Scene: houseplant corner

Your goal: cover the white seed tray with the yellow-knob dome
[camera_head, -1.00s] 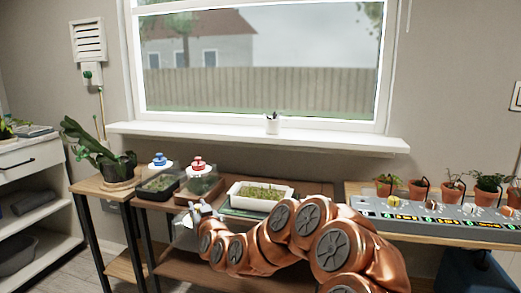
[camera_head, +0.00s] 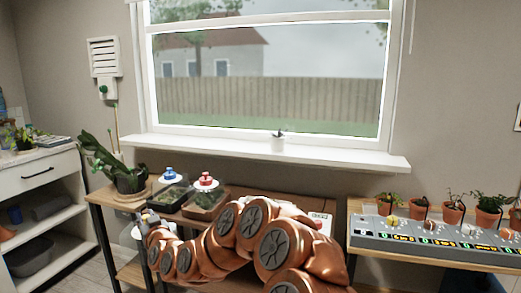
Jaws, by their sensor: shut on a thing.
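My gripper (camera_head: 147,217) is at the front left of the brown table, below and left of the blue-knob tray. It is shut, and a pale, see-through shape (camera_head: 139,231) shows just below its fingers. This looks like the clear dome; its knob is hidden by the fingers, so I cannot see its yellow colour. The white seed tray is not visible now; my copper arm crosses the middle of the table, in front of where it stood.
A potted plant (camera_head: 128,178) is at left. A grey control panel (camera_head: 430,239) and several terracotta pots are at right.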

